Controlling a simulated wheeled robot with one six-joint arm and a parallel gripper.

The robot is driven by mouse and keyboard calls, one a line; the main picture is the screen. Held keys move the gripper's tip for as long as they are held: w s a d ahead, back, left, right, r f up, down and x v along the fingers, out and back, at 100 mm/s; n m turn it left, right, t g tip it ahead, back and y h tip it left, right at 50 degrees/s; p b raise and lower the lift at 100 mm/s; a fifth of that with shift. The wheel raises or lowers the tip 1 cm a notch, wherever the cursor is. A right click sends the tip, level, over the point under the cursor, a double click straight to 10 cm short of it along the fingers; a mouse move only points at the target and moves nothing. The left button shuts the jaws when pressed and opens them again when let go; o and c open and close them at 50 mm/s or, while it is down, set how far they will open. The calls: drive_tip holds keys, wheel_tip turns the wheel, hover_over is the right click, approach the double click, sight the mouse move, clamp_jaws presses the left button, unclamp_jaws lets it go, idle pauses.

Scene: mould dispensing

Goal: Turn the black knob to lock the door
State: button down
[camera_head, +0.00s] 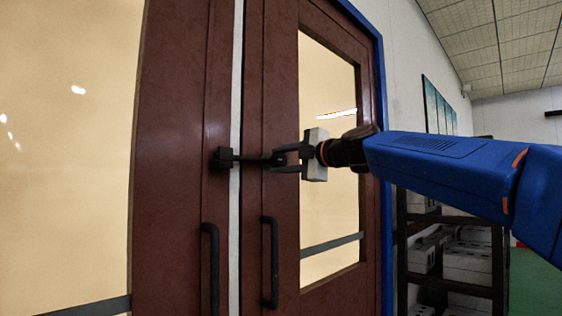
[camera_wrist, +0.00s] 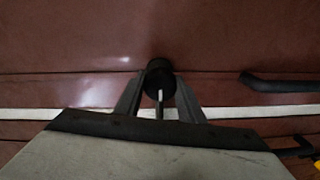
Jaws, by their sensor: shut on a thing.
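The black knob (camera_wrist: 160,75) is on the reddish-brown door (camera_head: 266,110), with a fingertip of my gripper (camera_wrist: 159,92) on each side of it in the wrist view. My gripper (camera_head: 275,160) is shut on the knob and reaches it from the right in the head view, where the fingers partly hide it. A dark bar runs left from there across the pale gap to a black block (camera_head: 222,158) on the left door leaf (camera_head: 180,130). A narrow pale line shows below the knob between the fingers in the wrist view; the knob's exact turn is hard to tell.
Two black vertical handles, a left one (camera_head: 211,265) and a right one (camera_head: 270,262), are below the knob. The door has glass panes and a blue frame (camera_head: 382,120). A dark shelf rack (camera_head: 400,250) with pale boxes stands to the right, under my arm.

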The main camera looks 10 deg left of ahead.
drive_tip(key=c, duration=1.2)
unclamp_jaws()
drive_tip(key=shift+a+f, duration=0.1)
drive_tip(key=shift+f, duration=0.05)
drive_tip(key=shift+s, duration=0.1)
drive_tip(key=shift+s+d, duration=0.15)
drive_tip(key=shift+d, duration=0.2)
drive_tip(key=v, duration=1.6)
drive_tip(key=shift+s+d, duration=0.15)
drive_tip(key=shift+d, duration=0.1)
